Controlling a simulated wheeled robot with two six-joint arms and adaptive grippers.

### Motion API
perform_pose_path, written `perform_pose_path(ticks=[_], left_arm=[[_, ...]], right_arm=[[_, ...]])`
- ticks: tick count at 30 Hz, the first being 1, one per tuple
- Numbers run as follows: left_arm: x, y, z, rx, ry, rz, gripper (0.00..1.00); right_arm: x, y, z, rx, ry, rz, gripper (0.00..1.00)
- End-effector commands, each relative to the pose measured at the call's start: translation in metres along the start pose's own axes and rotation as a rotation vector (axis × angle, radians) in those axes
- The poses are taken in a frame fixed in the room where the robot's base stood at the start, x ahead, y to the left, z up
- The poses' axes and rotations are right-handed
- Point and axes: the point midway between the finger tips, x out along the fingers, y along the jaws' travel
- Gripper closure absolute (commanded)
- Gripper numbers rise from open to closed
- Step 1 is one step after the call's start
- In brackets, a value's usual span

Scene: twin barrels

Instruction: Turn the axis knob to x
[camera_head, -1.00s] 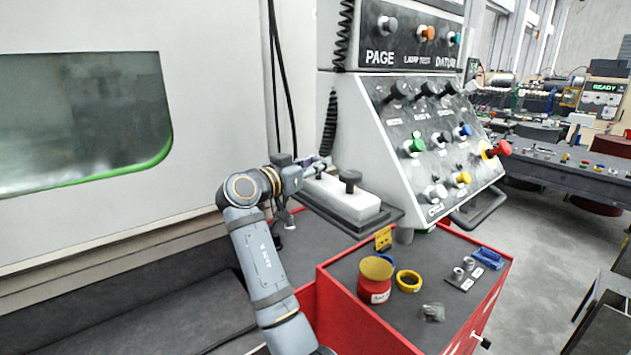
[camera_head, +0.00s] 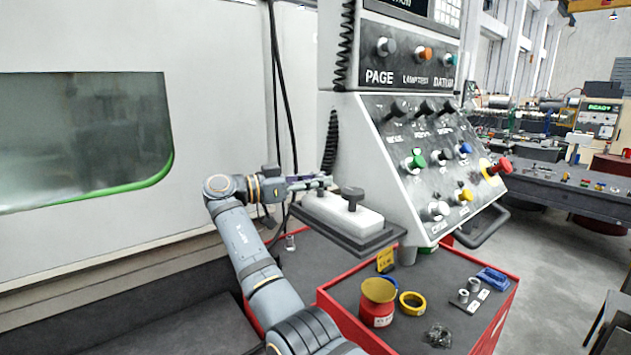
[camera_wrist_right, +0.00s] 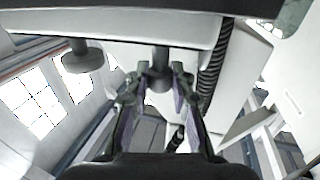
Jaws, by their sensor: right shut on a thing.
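A white box (camera_head: 343,215) on a dark ledge bears two dark knobs. The knob on the right (camera_head: 352,196) stands free, and it also shows in the wrist view (camera_wrist_right: 82,58). My right gripper (camera_head: 326,182) reaches in from the left at the box's far knob. In the wrist view, the fingertips (camera_wrist_right: 158,80) are closed around the dark stem of that far knob (camera_wrist_right: 161,64). In the head view the fingers mostly hide this knob. No axis lettering or pointer can be read on either knob. My left gripper is not in view.
A sloped control panel (camera_head: 400,215) with several coloured knobs stands right of the box. A coiled cable (camera_head: 331,142) hangs behind the gripper. Below, a red cart (camera_head: 345,318) carries a red tin (camera_head: 377,310) and a yellow ring (camera_head: 411,304).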

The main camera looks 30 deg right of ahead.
Motion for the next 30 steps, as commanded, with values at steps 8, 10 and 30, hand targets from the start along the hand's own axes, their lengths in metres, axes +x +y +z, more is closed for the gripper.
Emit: perform_pose_path(ticks=[8,10,30], left_arm=[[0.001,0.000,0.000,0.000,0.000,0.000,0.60],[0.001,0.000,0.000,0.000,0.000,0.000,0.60],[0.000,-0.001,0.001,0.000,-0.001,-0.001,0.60]], right_arm=[[0.001,0.000,0.005,-0.008,-0.007,0.005,1.00],[0.001,0.000,0.005,-0.008,-0.006,0.005,0.71],[-0.043,-0.001,0.002,-0.006,-0.004,-0.001,0.54]])
